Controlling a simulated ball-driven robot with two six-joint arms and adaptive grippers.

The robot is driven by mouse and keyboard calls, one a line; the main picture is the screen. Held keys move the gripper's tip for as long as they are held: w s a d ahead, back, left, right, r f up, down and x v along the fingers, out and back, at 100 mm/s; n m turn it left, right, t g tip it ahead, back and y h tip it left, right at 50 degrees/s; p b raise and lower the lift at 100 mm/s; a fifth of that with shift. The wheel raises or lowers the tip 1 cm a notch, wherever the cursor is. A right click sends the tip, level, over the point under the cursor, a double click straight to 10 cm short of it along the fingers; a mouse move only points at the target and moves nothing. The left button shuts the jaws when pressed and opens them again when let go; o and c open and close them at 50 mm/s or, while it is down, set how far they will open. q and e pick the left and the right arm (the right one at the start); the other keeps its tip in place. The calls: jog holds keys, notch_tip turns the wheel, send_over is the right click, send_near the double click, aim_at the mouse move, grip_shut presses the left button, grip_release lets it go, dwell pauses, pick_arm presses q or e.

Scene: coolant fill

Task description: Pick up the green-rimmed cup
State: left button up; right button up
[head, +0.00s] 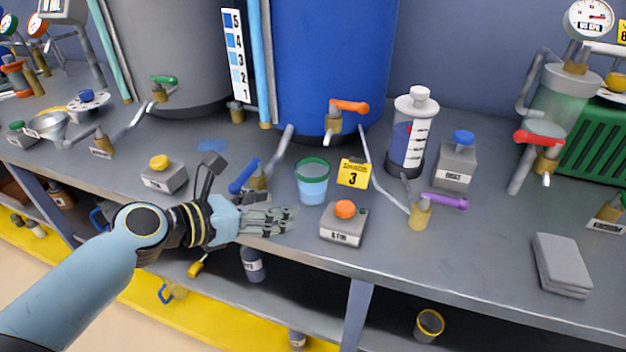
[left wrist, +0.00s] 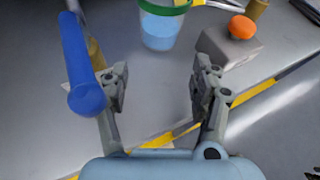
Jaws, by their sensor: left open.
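The green-rimmed cup (head: 312,182) is clear with light blue liquid in it. It stands upright on the grey bench under the blue tank's orange-handled tap. In the left wrist view the cup (left wrist: 160,24) is at the top, beyond the fingertips. My left gripper (head: 290,220) is at the bench's front edge, to the left and in front of the cup, apart from it. In the left wrist view its two fingers (left wrist: 160,88) are spread with nothing between them. My right gripper is not in view.
A blue-handled tap (head: 243,177) stands close beside my left gripper. An orange-button box (head: 343,224) is right of the cup, with a yellow "3" tag (head: 354,173) behind. A purple-handled tap (head: 422,210) stands further right.

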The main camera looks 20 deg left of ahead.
aim_at(313, 168)
pick_arm(q)
jog(key=w+d, duration=0.1)
jog(key=w, duration=0.1)
jog(key=w+d, duration=0.1)
jog(key=w, duration=0.1)
jog(key=shift+d, duration=0.1)
jog(key=x, duration=0.3)
jog(key=b+x, duration=0.1)
jog(key=x, duration=0.1)
jog(key=shift+w+d+r, duration=0.1)
jog(key=shift+d+r, duration=0.05)
jog(key=shift+r, duration=0.15)
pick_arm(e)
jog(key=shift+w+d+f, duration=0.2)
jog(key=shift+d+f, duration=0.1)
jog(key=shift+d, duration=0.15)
pick_arm(q)
jog(key=shift+c, duration=0.5)
jog(key=c, duration=0.8)
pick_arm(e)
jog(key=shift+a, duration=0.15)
pick_arm(q)
jog(key=shift+r, duration=0.15)
